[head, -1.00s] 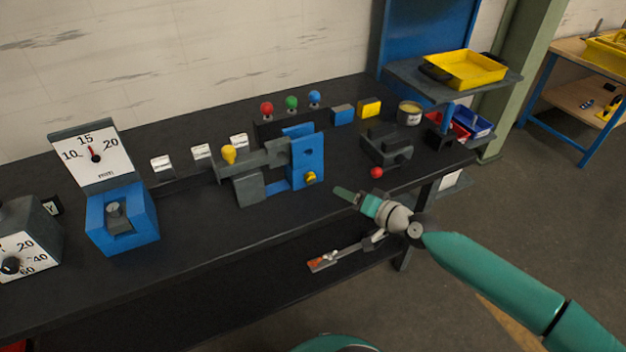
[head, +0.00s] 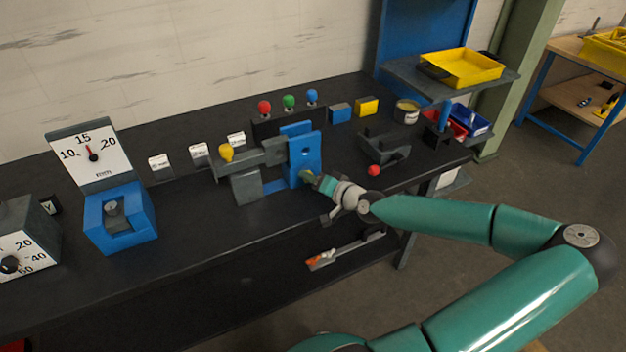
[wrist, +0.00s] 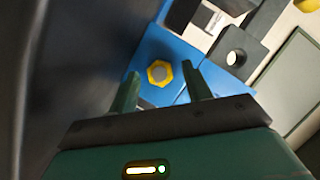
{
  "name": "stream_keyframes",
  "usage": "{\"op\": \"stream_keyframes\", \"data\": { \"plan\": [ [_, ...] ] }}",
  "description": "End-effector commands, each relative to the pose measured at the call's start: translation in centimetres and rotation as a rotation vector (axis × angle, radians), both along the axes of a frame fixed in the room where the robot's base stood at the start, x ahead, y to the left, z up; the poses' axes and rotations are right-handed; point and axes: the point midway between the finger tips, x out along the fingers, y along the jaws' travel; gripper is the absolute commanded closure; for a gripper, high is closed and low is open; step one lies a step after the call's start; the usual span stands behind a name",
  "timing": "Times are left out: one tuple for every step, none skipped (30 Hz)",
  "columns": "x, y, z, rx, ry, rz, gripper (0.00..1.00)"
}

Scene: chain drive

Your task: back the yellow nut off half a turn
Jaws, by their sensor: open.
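The yellow nut (wrist: 159,73) is a hexagonal ring around a grey end, on the face of the blue block (head: 304,150). In the wrist view it lies between and just beyond my two green fingertips. My gripper (wrist: 163,82) is open, one finger on each side of the nut, with gaps visible on both sides. I cannot tell whether the fingertips reach the nut's depth. In the head view my gripper (head: 308,176) is at the blue block's lower right and mostly hides the nut.
A yellow knob (head: 226,152) stands on the grey slide left of the blue block. A red ball (head: 374,170) and a dark grey fixture (head: 384,146) are to the right. A dial gauge (head: 93,155) stands at left. The bench front is clear.

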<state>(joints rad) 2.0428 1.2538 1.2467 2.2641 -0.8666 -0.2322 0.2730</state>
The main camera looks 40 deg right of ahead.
Motion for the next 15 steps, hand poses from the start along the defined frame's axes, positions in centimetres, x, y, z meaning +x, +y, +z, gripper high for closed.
{"op": "stream_keyframes", "data": {
  "plan": [
    [0.26,0.05,-0.09,-0.001,0.001,0.002,0.51],
    [0.34,0.06,-0.11,0.000,0.001,0.001,0.51],
    [0.41,0.07,-0.15,0.000,0.001,0.001,0.51],
    [0.43,0.05,-0.15,0.000,0.001,0.001,0.51],
    [0.44,0.05,-0.16,0.000,0.001,0.000,0.51],
    [0.43,0.04,-0.16,0.000,0.001,0.000,0.51],
    [0.43,0.04,-0.16,0.000,0.001,0.000,0.51],
    [0.42,0.04,-0.15,0.000,0.001,0.000,0.51],
    [0.43,0.03,-0.15,0.000,0.001,0.001,0.51],
    [0.42,0.04,-0.14,0.000,0.001,0.001,0.51],
    [0.42,0.04,-0.14,0.000,0.001,0.001,0.57],
    [0.42,0.04,-0.14,0.000,0.001,0.001,0.65],
    [0.42,0.04,-0.14,0.000,0.001,0.001,0.71],
    [0.41,0.04,-0.14,0.000,0.001,0.001,0.76],
    [0.41,0.04,-0.14,0.000,0.001,0.001,0.84]
  ]
}}
